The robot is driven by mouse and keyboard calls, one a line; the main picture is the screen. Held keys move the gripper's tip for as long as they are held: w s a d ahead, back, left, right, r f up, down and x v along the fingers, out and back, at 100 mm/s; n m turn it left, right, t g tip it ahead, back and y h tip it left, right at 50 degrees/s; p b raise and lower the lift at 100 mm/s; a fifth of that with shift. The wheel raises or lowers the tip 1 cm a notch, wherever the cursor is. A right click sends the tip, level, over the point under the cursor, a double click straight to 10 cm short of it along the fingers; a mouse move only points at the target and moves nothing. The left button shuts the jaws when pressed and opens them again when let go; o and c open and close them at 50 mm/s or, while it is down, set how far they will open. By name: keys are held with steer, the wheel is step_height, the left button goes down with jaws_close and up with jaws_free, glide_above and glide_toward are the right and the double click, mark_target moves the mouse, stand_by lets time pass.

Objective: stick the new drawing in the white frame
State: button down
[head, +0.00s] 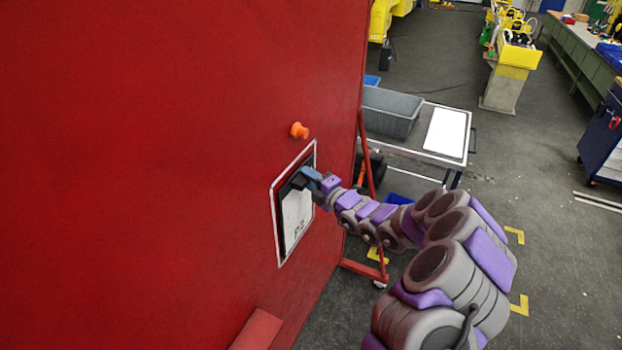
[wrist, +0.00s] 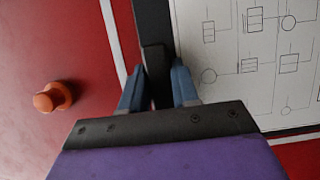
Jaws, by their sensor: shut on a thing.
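The white frame (head: 275,225) is a thin white outline on the red board. The new drawing (head: 297,215) is a white sheet with sketched shapes on a dark-edged plate, and it appears inside the outline. In the wrist view the drawing (wrist: 245,60) fills the upper right, with parts of the white frame (wrist: 112,35) beyond its dark border. My gripper (head: 307,178) is at the plate's upper part. In the wrist view my gripper (wrist: 158,82) is shut on the plate's black handle (wrist: 156,62). I cannot tell whether the plate touches the board.
An orange knob (head: 299,130) sticks out of the red board (head: 150,150) above the frame; it also shows in the wrist view (wrist: 53,97). A cart (head: 430,150) with a grey bin (head: 391,112) stands behind the board. Open floor lies to the right.

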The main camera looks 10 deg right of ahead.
steer(key=shift+d, duration=0.6)
steer(key=shift+w+a, duration=0.1)
steer(key=shift+a, duration=0.5)
steer(key=shift+d, duration=0.2)
steer(key=c, duration=0.8)
jaws_free()
steer(key=shift+o, duration=0.2)
